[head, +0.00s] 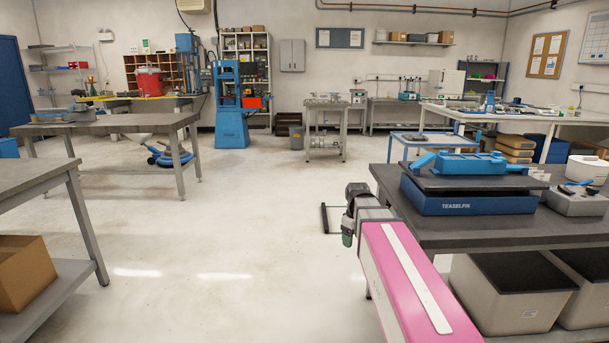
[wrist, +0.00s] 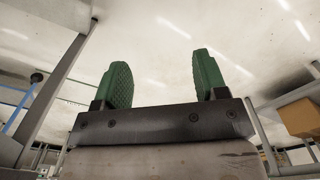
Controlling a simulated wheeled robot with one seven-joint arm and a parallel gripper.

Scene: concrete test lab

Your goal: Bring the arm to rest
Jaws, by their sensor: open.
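My arm, with a pink link, reaches forward from the lower right of the head view, over the floor just left of the right-hand bench. My gripper (head: 347,233) is at its far end, pointing down, with one green finger showing and the rest hidden behind the wrist. In the wrist view my gripper (wrist: 163,68) has its two green ridged fingers wide apart. Nothing is between them, only pale floor behind.
The right-hand bench (head: 432,236) stands close beside my arm, carrying a blue TEKSELFIN device (head: 455,203). Grey bins (head: 505,305) sit below it. A left bench (head: 35,178) holds a cardboard box (head: 24,272) on its lower shelf. The middle floor (head: 230,220) is clear.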

